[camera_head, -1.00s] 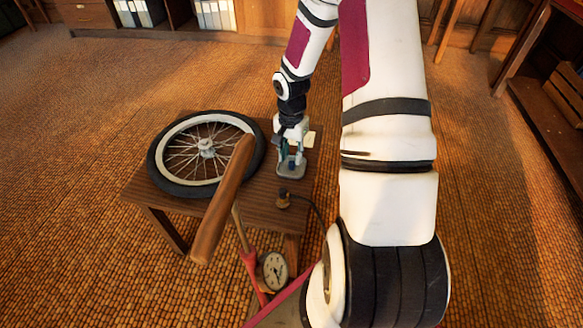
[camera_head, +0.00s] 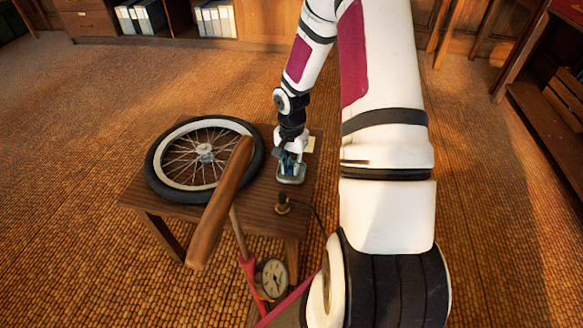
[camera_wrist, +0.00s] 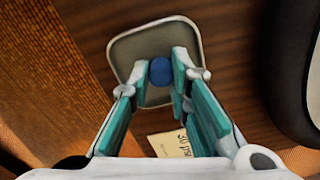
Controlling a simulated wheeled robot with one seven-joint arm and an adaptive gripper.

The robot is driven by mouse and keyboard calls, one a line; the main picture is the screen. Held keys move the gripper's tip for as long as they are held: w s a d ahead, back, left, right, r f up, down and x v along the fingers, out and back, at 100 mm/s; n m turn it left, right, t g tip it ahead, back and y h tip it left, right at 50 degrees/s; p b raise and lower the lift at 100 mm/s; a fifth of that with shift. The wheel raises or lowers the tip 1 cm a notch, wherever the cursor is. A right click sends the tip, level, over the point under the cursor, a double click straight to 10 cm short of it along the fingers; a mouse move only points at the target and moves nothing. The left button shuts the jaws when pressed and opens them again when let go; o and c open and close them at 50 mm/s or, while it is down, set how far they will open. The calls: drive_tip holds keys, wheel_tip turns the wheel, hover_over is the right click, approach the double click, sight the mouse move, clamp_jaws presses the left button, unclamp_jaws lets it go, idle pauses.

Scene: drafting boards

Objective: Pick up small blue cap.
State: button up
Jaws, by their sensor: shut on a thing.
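The small blue cap (camera_wrist: 161,72) is between my gripper's fingertips in the wrist view, over a grey square dish (camera_wrist: 125,50) with rounded corners. My gripper (camera_wrist: 160,80) is shut on the cap, with a teal-padded finger on each side of it. In the head view my gripper (camera_head: 291,168) points down at the dish (camera_head: 290,180) on the right part of the small wooden table (camera_head: 262,205). The cap is hard to make out there. I cannot tell whether it still touches the dish.
A spoked wheel with a black tyre (camera_head: 168,190) lies on the table left of the dish. A pump with a wooden handle (camera_head: 222,205) and a round gauge (camera_head: 272,280) stands in front.

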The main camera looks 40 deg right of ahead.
drive_tip(key=shift+r, duration=0.15)
drive_tip(key=shift+r+p, duration=0.45)
drive_tip(key=shift+r, duration=0.2)
drive_tip(key=shift+s+r+p, duration=0.35)
drive_tip(key=shift+r+p, duration=0.05)
drive_tip(key=shift+r, duration=0.2)
drive_tip(key=shift+s+r+p, duration=0.35)
drive_tip(key=shift+r, duration=0.2)
drive_tip(key=s+r+p, duration=0.1)
drive_tip(key=s+p, duration=0.2)
drive_tip(key=s, duration=1.1)
drive_tip(key=shift+s, duration=0.35)
drive_tip(key=shift+r, duration=0.1)
